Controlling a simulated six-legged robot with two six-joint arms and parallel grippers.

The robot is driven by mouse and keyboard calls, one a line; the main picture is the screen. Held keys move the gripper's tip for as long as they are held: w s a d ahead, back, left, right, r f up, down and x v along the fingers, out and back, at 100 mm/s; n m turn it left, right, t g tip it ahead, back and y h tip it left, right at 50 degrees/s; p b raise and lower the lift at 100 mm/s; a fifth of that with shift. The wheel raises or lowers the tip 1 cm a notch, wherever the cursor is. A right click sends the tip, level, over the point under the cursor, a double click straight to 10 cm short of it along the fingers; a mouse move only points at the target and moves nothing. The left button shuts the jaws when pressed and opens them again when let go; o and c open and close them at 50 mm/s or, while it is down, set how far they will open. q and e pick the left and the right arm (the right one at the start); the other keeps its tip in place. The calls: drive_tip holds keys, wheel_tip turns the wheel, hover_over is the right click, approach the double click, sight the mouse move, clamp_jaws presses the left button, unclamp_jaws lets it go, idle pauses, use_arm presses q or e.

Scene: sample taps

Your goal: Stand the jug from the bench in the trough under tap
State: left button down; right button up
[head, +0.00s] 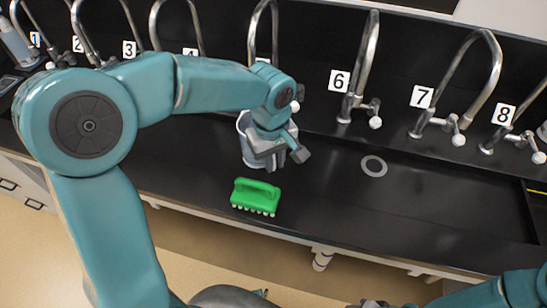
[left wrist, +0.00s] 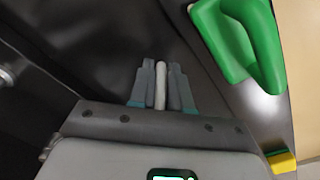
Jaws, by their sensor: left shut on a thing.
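The jug (head: 244,150) is a pale grey-white vessel in front of the fifth tap, partly hidden by my left gripper. My left gripper (head: 297,157) is at its right side, shut on it. In the left wrist view the fingers (left wrist: 162,92) close on a narrow pale upright bar, which looks like the jug's handle. I cannot tell whether the jug's base touches the black surface. The black trough (head: 440,200) has a grey drain ring (head: 373,166) to the right of the jug. Only the edge of what may be my right gripper shows at the bottom; its fingers are not clear.
A green brush (head: 255,195) lies just in front of the jug; it also shows in the left wrist view (left wrist: 240,40). Numbered curved taps line the back, including tap 6 (head: 365,70) and tap 7 (head: 470,80). The black surface around the drain is clear.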

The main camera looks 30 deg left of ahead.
use_arm(q)
drive_tip(key=c, duration=1.1)
unclamp_jaws()
drive_tip(key=shift+w, duration=0.1)
drive_tip(key=shift+r, duration=0.2)
drive_tip(key=r, duration=0.5)
drive_tip(key=r+p, duration=0.1)
drive_tip(key=r, duration=0.5)
drive_tip(key=shift+s+a, duration=0.1)
drive_tip(key=shift+s, duration=0.1)
drive_tip(key=shift+s+r+p, duration=0.1)
drive_tip(key=shift+r+p, duration=0.2)
drive_tip(key=shift+r, duration=0.2)
